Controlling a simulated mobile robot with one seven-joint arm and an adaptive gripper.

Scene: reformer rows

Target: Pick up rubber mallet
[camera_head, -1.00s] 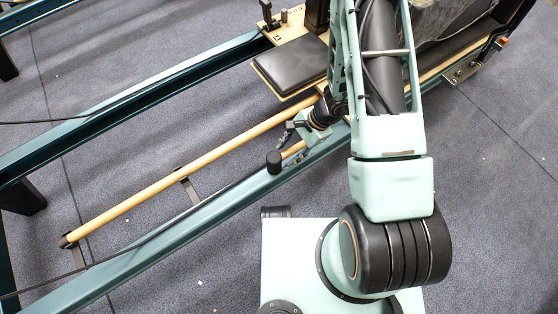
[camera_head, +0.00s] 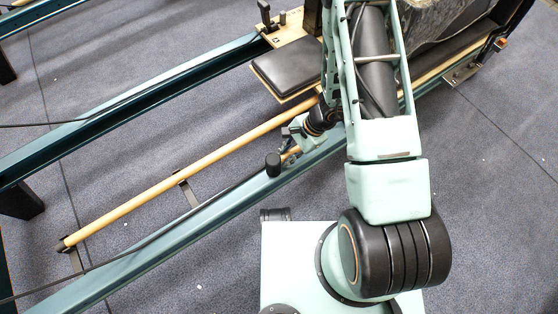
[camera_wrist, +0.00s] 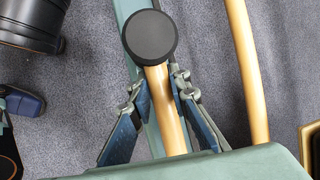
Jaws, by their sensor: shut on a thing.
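The rubber mallet has a black round head (camera_head: 273,164) and a pale wooden handle (camera_head: 291,153). In the head view its head appears over the near teal rail; whether it touches the rail I cannot tell. In the wrist view the mallet head (camera_wrist: 149,37) is at the top middle, with the handle (camera_wrist: 167,112) running down towards my wrist. My gripper (camera_wrist: 161,88) has one blue-grey finger on each side of the handle and is shut on it, just below the head. In the head view my gripper (camera_head: 292,150) is small and partly hidden by my wrist.
The teal rails (camera_head: 130,257) run diagonally, with a long wooden bar (camera_head: 185,176) between them. A black padded board (camera_head: 288,68) lies beyond my gripper. A dark cylinder (camera_wrist: 30,25) shows at the wrist view's upper left. Grey carpet is open at the right.

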